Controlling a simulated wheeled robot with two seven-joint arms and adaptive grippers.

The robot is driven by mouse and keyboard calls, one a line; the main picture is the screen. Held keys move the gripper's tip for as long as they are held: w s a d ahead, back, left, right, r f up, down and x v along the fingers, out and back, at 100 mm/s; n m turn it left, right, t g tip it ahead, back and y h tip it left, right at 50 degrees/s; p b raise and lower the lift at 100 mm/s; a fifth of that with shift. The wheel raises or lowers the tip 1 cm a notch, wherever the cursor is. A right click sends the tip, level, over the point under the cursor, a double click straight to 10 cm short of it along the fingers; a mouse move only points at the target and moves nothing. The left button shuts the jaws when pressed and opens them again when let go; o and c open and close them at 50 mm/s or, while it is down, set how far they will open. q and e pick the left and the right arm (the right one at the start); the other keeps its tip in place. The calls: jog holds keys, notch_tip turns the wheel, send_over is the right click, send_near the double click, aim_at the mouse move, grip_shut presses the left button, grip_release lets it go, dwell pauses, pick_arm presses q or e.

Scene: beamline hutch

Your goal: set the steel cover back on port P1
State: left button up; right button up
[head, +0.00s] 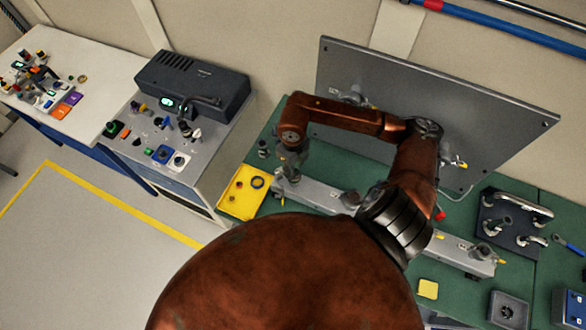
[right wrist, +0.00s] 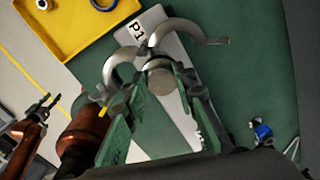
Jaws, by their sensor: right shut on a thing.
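My right gripper (right wrist: 158,88) has its green-padded fingers on either side of the steel cover (right wrist: 160,76), a short round grey cap, and is shut on it. The cover is at the P1 label (right wrist: 139,30), between the two spread curved halves of a clamp (right wrist: 117,64). I cannot tell whether the cover touches the port; the port face is hidden. In the head view the right gripper (head: 290,160) is over the left end of the grey manifold bar (head: 320,196). My left gripper (right wrist: 44,106) shows small in the right wrist view, its fingers apart and empty.
A yellow tray (head: 232,205) with a dark ring lies left of the bar. A grey upright panel (head: 480,110) stands behind. A dark rack with curved clamps (head: 490,230) stands at the right. A side bench (head: 135,150) holds a dark instrument box (head: 215,90).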

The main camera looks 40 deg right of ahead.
jog(key=o, duration=1.2)
jog(key=shift+o, duration=0.2)
jog(key=shift+r, duration=0.1)
notch_tip(320, 180, up, 12)
